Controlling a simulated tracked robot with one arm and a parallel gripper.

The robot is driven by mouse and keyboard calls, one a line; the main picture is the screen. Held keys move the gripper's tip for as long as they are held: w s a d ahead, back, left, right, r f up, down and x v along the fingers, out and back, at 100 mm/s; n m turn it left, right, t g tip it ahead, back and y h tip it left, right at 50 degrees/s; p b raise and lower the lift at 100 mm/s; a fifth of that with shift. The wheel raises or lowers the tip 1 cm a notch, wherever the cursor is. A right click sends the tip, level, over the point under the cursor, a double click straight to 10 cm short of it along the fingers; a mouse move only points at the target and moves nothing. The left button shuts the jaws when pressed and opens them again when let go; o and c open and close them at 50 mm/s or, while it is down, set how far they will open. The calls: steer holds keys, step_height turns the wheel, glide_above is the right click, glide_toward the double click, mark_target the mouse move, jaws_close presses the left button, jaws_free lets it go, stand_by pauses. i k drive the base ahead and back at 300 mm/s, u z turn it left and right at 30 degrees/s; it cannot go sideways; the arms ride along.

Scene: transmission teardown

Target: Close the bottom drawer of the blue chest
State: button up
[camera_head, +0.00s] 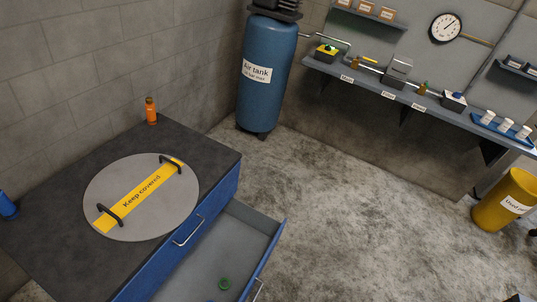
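The blue chest (218,193) stands at the lower left with a dark top. Its bottom drawer (236,241) is pulled out to the right, showing a grey interior. The drawer's handle (257,291) shows partly at the bottom edge of the picture. A closed drawer above it has a metal handle (188,230). My gripper is not in view.
A blue air tank (265,75), wall shelf (420,100) and yellow bin (500,212) stand beyond. The concrete floor (350,200) right of the drawer is clear.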

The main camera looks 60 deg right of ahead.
mark_target(236, 246)
steer(key=z, duration=0.85)
steer(key=k, duration=2)
steer(key=z, duration=0.05)
steer(key=i, duration=2.4)
steer(key=z, duration=0.45)
